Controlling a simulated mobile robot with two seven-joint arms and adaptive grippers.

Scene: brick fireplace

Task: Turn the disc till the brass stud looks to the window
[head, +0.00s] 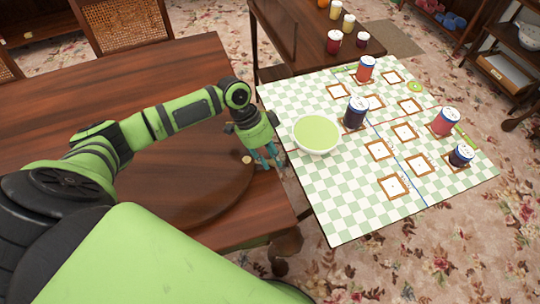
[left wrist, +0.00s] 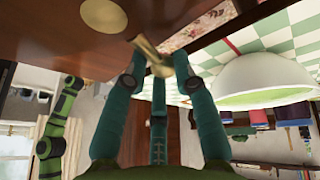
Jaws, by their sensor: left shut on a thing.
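The disc (head: 205,185) is a round dark wooden board lying on the wooden table in the head view. A small round brass stud (head: 247,159) sits near its right edge, beside my left gripper (head: 267,163). The stud also shows in the left wrist view (left wrist: 103,14), on the dark wood at the top. There my left gripper (left wrist: 155,62) has its teal fingers closed on a brass knob (left wrist: 151,52) at the wood's edge. How the knob joins the disc is hard to see. My right gripper does not show clearly in either view.
Close to the right of my left gripper, a white bowl with a green inside (head: 317,133) stands on a green-checked board (head: 330,200). Several cans and square frames are on that board. A bright window (left wrist: 14,145) shows at the left wrist view's lower left. Bare table (head: 60,105) lies left.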

